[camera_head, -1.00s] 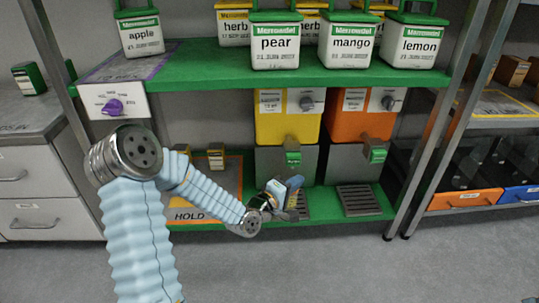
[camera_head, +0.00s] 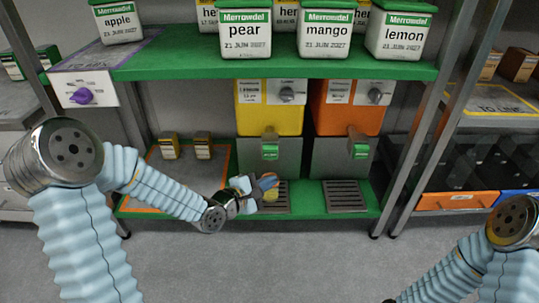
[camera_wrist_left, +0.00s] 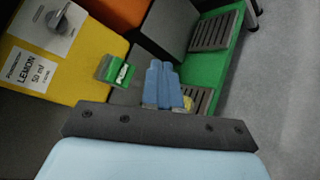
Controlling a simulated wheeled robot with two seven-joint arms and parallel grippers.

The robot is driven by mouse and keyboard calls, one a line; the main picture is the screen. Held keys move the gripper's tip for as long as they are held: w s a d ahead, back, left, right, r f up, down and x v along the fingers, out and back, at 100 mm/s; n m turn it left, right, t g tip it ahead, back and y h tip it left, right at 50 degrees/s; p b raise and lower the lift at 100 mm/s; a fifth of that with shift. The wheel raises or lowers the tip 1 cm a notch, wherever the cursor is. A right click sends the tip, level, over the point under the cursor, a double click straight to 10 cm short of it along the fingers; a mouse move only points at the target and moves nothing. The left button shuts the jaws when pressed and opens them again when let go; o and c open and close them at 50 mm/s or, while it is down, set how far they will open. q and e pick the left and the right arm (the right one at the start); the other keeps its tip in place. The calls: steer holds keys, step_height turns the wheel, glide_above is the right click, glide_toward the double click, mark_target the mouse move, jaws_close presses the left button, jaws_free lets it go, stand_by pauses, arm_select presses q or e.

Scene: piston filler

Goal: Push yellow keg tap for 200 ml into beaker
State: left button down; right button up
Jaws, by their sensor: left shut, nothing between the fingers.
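The yellow keg (camera_head: 268,120) stands on a grey base on the lower shelf. Its green tap (camera_head: 270,152) faces the front and also shows in the left wrist view (camera_wrist_left: 117,70), left of my fingers. My left gripper (camera_head: 268,182) is shut and empty, below and in front of the tap, apart from it. Its blue fingers (camera_wrist_left: 164,85) point towards the keg's base. A small yellow patch (camera_head: 271,195), perhaps liquid in the beaker, shows on the drip tray (camera_head: 280,207) just under the fingers; they partly hide it. My right gripper is out of view.
An orange keg (camera_head: 345,118) with its own green tap (camera_head: 360,151) and drip tray (camera_head: 345,196) stands to the right. Two small boxes (camera_head: 203,147) stand left of the yellow keg. Labelled containers fill the green shelf (camera_head: 200,65) above. The floor in front is clear.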

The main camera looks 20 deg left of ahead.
mark_target(275, 155)
arm_select(q)
steer(key=w+a+p, duration=0.1)
steer(key=w+a, duration=0.1)
steer(key=w, duration=0.5)
steer(key=shift+w, duration=0.4)
steer(key=shift+a, duration=0.1)
steer(key=shift+w, duration=0.1)
stand_by(1.5)
steer(key=shift+w+a+p, duration=0.1)
steer(key=shift+w+p, duration=0.2)
steer(key=shift+p, duration=0.15)
steer(key=shift+w+a+p, duration=0.25)
steer(key=shift+w+p, duration=0.05)
steer(key=shift+w, duration=0.35)
stand_by(0.7)
stand_by(0.3)
steer(key=shift+s+d, duration=0.2)
steer(key=shift+s, duration=0.35)
steer(key=shift+s+d, duration=0.15)
steer(key=shift+s, duration=0.35)
